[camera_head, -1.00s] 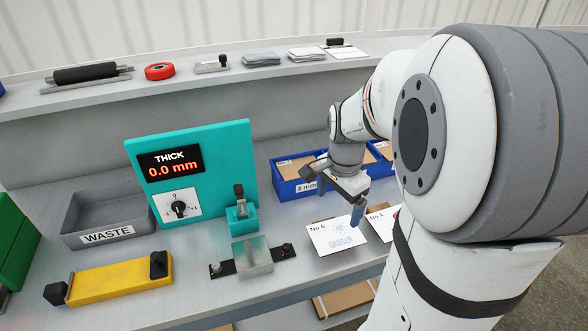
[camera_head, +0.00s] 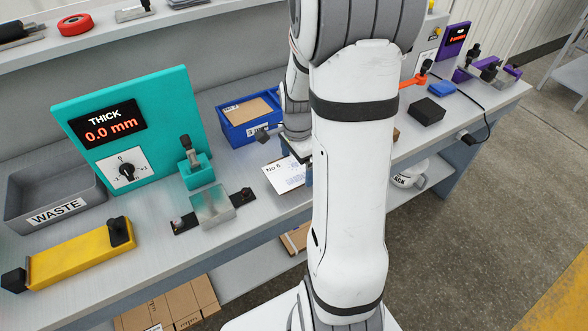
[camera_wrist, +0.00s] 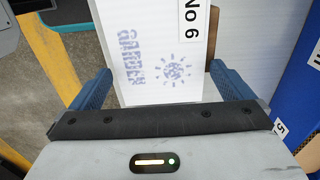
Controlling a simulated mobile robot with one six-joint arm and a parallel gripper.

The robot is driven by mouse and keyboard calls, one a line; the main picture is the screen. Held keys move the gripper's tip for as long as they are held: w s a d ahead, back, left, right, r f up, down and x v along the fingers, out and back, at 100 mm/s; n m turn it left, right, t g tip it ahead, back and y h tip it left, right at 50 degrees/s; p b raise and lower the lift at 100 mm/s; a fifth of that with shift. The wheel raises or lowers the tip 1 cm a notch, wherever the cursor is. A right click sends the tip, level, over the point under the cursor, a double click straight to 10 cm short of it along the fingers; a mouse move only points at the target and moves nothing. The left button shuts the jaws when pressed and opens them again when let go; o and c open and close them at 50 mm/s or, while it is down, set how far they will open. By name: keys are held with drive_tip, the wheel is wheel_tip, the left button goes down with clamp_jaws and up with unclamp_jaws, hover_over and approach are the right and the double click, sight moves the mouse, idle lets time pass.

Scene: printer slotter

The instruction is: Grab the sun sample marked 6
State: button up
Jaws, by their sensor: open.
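The sample marked No 6 is a white card (camera_head: 288,174) with a blue sun print and blue lettering, lying at the bench's front edge. In the wrist view the card (camera_wrist: 150,50) lies between the two blue fingers of my gripper (camera_wrist: 165,88). The fingers are spread, one on each side of the card, and apart from it as far as I can tell. A brown edge shows beside the card near the right finger. In the head view my arm hides most of my gripper and part of the card.
A blue bin (camera_head: 247,117) stands behind the card. The teal thickness gauge (camera_head: 130,125), reading 0.0 mm, a grey WASTE tray (camera_head: 50,200) and a yellow tool (camera_head: 80,255) are to the left. A black block (camera_head: 427,111) lies to the right.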

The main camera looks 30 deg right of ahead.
drive_tip(key=shift+c, duration=0.3)
drive_tip(key=c, duration=0.6)
drive_tip(key=shift+r, duration=0.1)
